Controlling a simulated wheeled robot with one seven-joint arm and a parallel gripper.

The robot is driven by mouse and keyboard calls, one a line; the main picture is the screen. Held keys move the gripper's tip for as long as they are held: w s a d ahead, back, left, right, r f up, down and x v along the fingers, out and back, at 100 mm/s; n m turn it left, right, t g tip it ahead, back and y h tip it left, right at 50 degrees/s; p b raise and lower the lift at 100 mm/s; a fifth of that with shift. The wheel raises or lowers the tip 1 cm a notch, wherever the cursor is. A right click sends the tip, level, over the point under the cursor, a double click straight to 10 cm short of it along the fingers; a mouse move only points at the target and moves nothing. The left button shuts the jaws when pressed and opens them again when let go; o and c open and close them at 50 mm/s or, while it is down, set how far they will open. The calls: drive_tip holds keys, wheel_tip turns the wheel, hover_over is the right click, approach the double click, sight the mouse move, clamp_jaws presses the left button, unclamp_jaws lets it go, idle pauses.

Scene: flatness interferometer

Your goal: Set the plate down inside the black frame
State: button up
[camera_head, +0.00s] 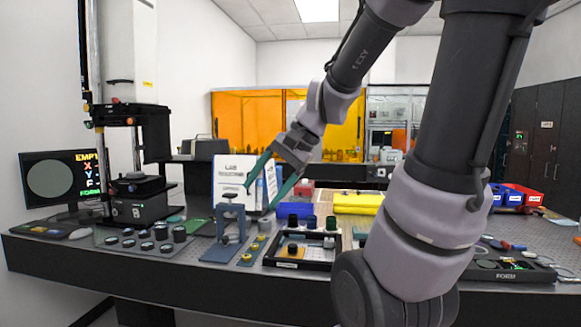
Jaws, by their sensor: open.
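The black frame (298,266) is a low rectangular rim on the table, in the middle of the view. Inside it, on the left, lies an orange-tan square piece (285,255) with a small dark knob on it; I cannot tell whether this is the plate. Small grey parts (328,242) sit at the frame's right side. My gripper (260,199) has two long green fingers, spread apart and pointing down and left. It appears empty, above the back of the table, up and left of the frame in the picture.
A blue clamp stand (229,222) and a strip with brass pieces (252,250) stand left of the frame. Several dark cylinders (310,222) stand behind it. A black instrument (140,200) and monitor (62,178) are at left. My arm hides much of the right side.

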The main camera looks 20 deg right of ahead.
drive_tip(key=s+d+r+n+t+h, duration=0.3)
drive_tip(key=s+d+r+n, duration=0.1)
drive_tip(key=s+r, duration=0.1)
drive_tip(key=shift+n+h, duration=0.3)
drive_tip(key=shift+h, duration=0.1)
